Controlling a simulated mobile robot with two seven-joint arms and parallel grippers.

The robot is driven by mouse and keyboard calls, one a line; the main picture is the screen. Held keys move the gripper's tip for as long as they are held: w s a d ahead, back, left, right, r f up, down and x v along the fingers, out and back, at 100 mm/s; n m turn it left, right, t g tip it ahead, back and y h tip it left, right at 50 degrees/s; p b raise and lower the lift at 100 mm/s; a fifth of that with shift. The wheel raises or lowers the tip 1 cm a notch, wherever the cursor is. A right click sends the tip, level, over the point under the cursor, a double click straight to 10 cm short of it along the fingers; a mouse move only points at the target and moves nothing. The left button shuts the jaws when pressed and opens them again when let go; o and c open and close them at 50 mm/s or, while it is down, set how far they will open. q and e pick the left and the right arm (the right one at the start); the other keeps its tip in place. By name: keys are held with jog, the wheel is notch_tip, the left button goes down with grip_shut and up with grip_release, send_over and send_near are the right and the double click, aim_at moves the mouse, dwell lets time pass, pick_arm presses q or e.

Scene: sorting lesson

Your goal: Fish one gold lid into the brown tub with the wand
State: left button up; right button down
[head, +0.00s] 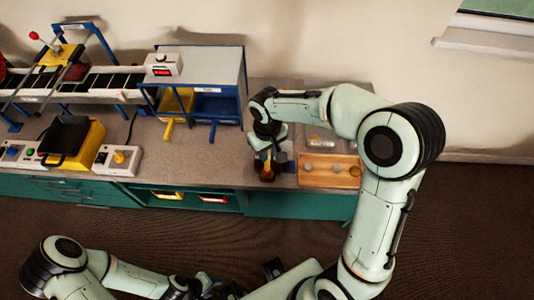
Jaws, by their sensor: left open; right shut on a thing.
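My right gripper (268,148) points down at the counter, left of a wooden tray (330,182). It is shut on what appears to be the wand, mostly hidden by the gripper. A dark brown container (266,177), which looks like the brown tub, stands right under this gripper, with an orange-gold patch showing at it. I cannot tell whether that patch is a gold lid. Small round pieces (309,167), greyish and tan, lie in the wooden tray. My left gripper (222,287) is open at the bottom, low in front of the counter, and away from these things.
A clear container (321,142) with something yellow stands behind the wooden tray. A blue-framed stand (216,72) with yellow and blue bins is to the left. A conveyor (100,82), a yellow-and-black bin (75,140) and control boxes (117,160) fill the far left.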

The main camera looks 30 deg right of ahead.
pick_arm(q)
jog(key=shift+w+r+p, duration=0.6)
jog(key=shift+r, duration=0.25)
jog(key=shift+w+r+p, duration=0.55)
jog(key=shift+r+p, duration=0.05)
jog(key=shift+r, duration=0.2)
pick_arm(e)
jog(key=shift+w+d, duration=0.5)
jog(key=shift+w, duration=0.3)
jog(key=shift+w+d, duration=0.45)
jog(key=shift+w, duration=0.3)
jog(key=shift+w+d, duration=0.5)
jog(key=shift+w, duration=0.3)
jog(key=shift+r, duration=0.2)
pick_arm(q)
jog(key=w+r+t+p, duration=0.1)
jog(key=w+r+p, duration=0.2)
jog(key=w+r, duration=0.1)
jog(key=shift+w+r, duration=0.15)
jog(key=shift+w, duration=0.15)
pick_arm(e)
notch_tip(320, 180, up, 10)
jog(key=shift+f, duration=0.15)
pick_arm(q)
jog(key=shift+s, duration=0.15)
